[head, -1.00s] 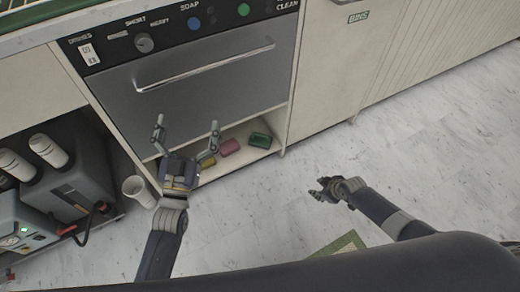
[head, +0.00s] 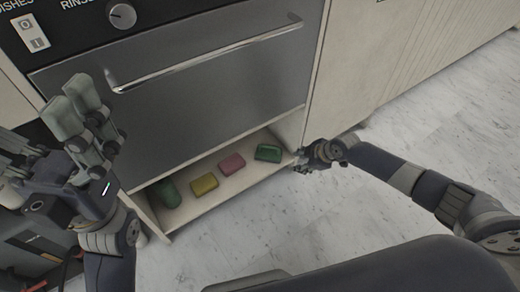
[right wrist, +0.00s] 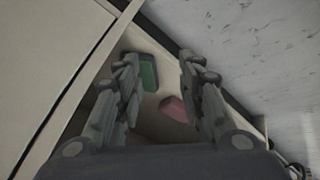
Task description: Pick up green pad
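The green pad (head: 268,153) lies at the right end of the low shelf under the steel appliance. It also shows in the right wrist view (right wrist: 148,75), beside the tip of the left finger. My right gripper (head: 306,157) is just right of the pad at the shelf's end. In the right wrist view its two fingers (right wrist: 160,70) are spread open with nothing held, pointing towards the shelf. My left gripper (head: 42,118) is at the left of the head view, fingers apart and empty, away from the pad.
A pink pad (head: 231,163), a yellow pad (head: 204,184) and a dark green object (head: 167,193) lie on the same shelf (head: 225,190). The appliance front with its handle (head: 205,55) is above. A cabinet panel (head: 350,70) stands right. The floor (head: 400,130) is clear.

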